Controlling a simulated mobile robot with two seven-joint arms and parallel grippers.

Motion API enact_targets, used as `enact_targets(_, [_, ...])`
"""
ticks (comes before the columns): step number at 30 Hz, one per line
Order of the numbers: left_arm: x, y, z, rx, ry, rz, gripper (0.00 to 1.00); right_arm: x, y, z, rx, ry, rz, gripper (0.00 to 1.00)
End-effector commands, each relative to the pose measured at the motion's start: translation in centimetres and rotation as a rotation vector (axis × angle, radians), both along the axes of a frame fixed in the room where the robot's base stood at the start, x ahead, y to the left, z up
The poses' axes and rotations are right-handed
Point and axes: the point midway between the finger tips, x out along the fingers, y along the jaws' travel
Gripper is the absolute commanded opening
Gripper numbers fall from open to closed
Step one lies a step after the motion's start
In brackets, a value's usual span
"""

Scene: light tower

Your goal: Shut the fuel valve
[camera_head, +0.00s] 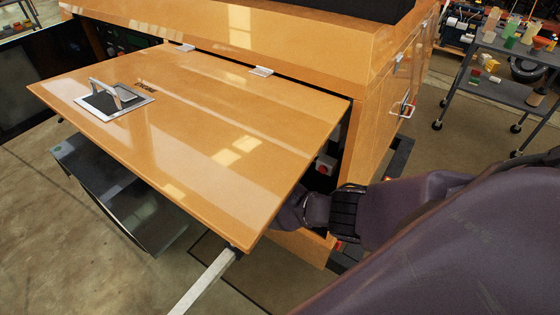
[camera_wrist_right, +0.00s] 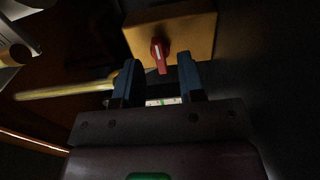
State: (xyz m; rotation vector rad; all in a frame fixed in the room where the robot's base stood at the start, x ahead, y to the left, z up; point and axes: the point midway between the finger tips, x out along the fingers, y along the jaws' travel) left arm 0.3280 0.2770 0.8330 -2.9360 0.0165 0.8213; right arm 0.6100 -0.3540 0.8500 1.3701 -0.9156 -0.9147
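The fuel valve shows in the right wrist view as a red handle (camera_wrist_right: 159,55) with a pale stripe. It is mounted on a yellow-orange box (camera_wrist_right: 195,28) and points roughly downward in that picture. My right gripper (camera_wrist_right: 158,60) is open, with one blue-grey finger on each side of the handle's lower end. I cannot tell whether either finger touches it. In the head view my right arm reaches in under the raised orange door panel (camera_head: 220,130), which hides the gripper and the valve. My left gripper is not in view.
The panel juts out from the orange cabinet (camera_head: 375,140), above my right forearm. A yellow rod (camera_wrist_right: 65,90) runs left of the fingers in the dark interior. A grey wheeled cart (camera_head: 510,92) with small items stands at the right. Concrete floor lies open at the left.

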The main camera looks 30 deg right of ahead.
Motion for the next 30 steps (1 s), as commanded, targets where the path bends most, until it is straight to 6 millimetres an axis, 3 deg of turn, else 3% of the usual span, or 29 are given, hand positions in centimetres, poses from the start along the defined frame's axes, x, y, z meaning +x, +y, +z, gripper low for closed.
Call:
enact_targets(6, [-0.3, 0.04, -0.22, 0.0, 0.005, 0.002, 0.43, 0.52, -1.34, -0.01, 0.0, 0.001, 0.0, 0.36])
enact_targets(15, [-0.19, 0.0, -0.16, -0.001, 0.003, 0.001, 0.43, 0.57, -1.45, -0.01, 0.0, 0.001, 0.0, 0.36])
enact_targets(22, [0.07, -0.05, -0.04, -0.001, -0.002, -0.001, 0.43, 0.57, -1.42, -0.01, 0.0, 0.0, 0.0, 0.01])
enact_targets(30, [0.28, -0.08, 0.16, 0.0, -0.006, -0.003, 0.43, 0.56, -1.38, 0.02, -0.008, 0.023, 0.0, 0.0])
